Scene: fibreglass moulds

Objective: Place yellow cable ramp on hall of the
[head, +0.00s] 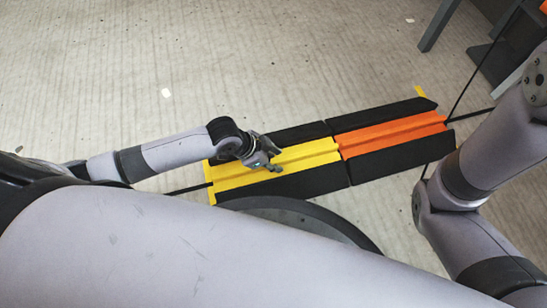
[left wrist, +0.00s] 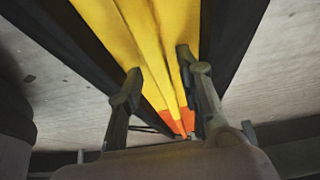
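The yellow cable ramp (head: 312,152) lies on the floor in the head view, a yellow middle strip between black sloped sides. Its right end meets an orange ramp. My left gripper (head: 272,158) is low over the yellow strip, hiding part of it. In the left wrist view the yellow ramp (left wrist: 108,25) runs away between the two fingers of my left gripper (left wrist: 158,63). The fingers stand apart; whether they touch the ramp I cannot tell. My right arm shows at the right of the head view, but its gripper is out of frame.
The orange ramp (head: 392,132) continues the line to the right, also seen in the left wrist view (left wrist: 184,122). A black cable (head: 188,189) shows at the yellow ramp's left end. Dark metal legs (head: 437,27) stand top right. The pale floor (head: 250,60) behind is mostly clear.

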